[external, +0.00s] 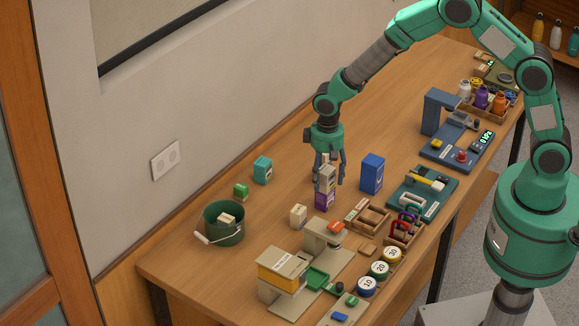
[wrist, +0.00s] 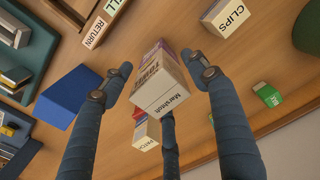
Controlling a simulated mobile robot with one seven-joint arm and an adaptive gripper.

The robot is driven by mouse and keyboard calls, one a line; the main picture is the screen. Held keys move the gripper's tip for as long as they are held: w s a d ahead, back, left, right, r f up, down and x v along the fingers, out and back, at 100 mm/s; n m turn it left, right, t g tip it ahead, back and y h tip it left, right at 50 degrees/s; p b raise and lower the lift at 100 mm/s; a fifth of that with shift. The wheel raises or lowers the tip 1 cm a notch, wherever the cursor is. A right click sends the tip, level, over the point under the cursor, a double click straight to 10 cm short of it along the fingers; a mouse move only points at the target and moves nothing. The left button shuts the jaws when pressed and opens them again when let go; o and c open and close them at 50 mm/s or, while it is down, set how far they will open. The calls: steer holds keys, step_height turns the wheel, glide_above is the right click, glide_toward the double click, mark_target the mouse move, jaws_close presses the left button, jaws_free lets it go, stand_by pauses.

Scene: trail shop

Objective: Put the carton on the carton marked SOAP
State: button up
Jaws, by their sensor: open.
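A grey-beige carton (external: 326,173) stands on top of a purple carton (external: 325,200) near the middle of the table. In the wrist view the beige carton (wrist: 163,92) shows its printed end, and a little of the purple carton (wrist: 168,47) shows behind it. My gripper (external: 328,180) is open, pointing down, with its fingers spread around the upper carton. In the wrist view the fingers stand apart from that carton's sides. I cannot read the word SOAP on any carton; the purple one's label is too small to read.
A blue box (external: 372,174) stands close on the right. A cream carton marked CLIPS (wrist: 225,15), a teal box (external: 262,170), a small green box (external: 241,191) and a green bucket (external: 224,222) are to the left. Machines and wooden trays (external: 368,217) crowd the front.

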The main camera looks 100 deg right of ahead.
mark_target(326, 169)
step_height(326, 169, up, 11)
steer(key=shift+r+p, duration=0.15)
steer(key=shift+p, duration=0.15)
steer(key=shift+r, duration=0.15)
stand_by(0.6)
steer(key=shift+s+a+r, duration=0.1)
steer(key=shift+a+r, duration=0.1)
steer(key=shift+r, duration=0.05)
steer(key=s+a+r+n+t, duration=0.15)
steer(key=s+a+r, duration=0.35)
steer(key=a+r, duration=0.5)
steer(key=s+a+r+n+t, duration=0.1)
steer(key=s+a+r+n, duration=0.2)
steer(key=s+a+r, duration=0.6)
steer(key=s+a+r+n+t, duration=0.1)
steer(key=s+a+r, duration=0.3)
steer(key=s, duration=0.5)
steer(key=s+a+r+n+t, duration=0.2)
steer(key=s+a+r+n, duration=0.2)
steer(key=s+a, duration=0.2)
steer(key=s, duration=0.2)
steer(key=shift+s+a+r, duration=0.2)
steer(key=shift+s+a, duration=0.2)
